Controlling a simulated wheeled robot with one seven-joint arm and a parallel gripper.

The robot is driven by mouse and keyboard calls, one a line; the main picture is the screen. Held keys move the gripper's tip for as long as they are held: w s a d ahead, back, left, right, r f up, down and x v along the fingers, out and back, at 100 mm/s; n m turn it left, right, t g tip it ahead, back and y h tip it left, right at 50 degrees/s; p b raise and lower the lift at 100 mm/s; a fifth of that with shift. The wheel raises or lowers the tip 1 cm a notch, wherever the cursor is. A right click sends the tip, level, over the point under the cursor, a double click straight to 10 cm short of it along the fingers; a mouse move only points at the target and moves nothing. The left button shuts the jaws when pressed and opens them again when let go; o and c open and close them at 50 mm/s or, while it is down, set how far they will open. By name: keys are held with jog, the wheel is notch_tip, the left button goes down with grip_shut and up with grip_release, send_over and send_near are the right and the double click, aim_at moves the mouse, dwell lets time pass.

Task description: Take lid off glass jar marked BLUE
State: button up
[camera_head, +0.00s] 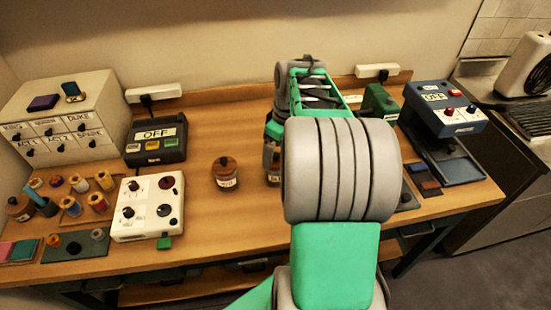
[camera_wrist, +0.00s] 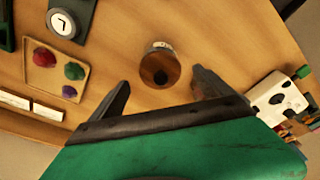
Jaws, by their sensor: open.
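A glass jar with a round brown wooden lid (camera_wrist: 160,68) sits on the table in the wrist view, with part of a pale label showing. My gripper (camera_wrist: 162,92) is open and empty, one finger to each side of the lid and apart from it. In the head view, one brown-lidded labelled jar (camera_head: 225,173) stands clear at mid-table. A second jar (camera_head: 271,163) is partly hidden by my arm. The label words are too small to read, and I cannot tell which jar the wrist view shows. My arm hides the gripper in the head view.
A white control box (camera_head: 148,207) and a dark OFF unit (camera_head: 156,139) stand left of the jars. Thread spools and another lidded jar (camera_head: 19,208) are further left. A tray of coloured lumps (camera_wrist: 56,72) shows in the wrist view. Bare tabletop surrounds the clear jar.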

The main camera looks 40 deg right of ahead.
jog(key=f, duration=0.2)
jog(key=shift+w+a+f, duration=0.1)
jog(key=shift+w+f, duration=0.1)
jog(key=shift+f, duration=0.15)
jog(key=shift+r, duration=0.1)
jog(key=c, duration=1.4)
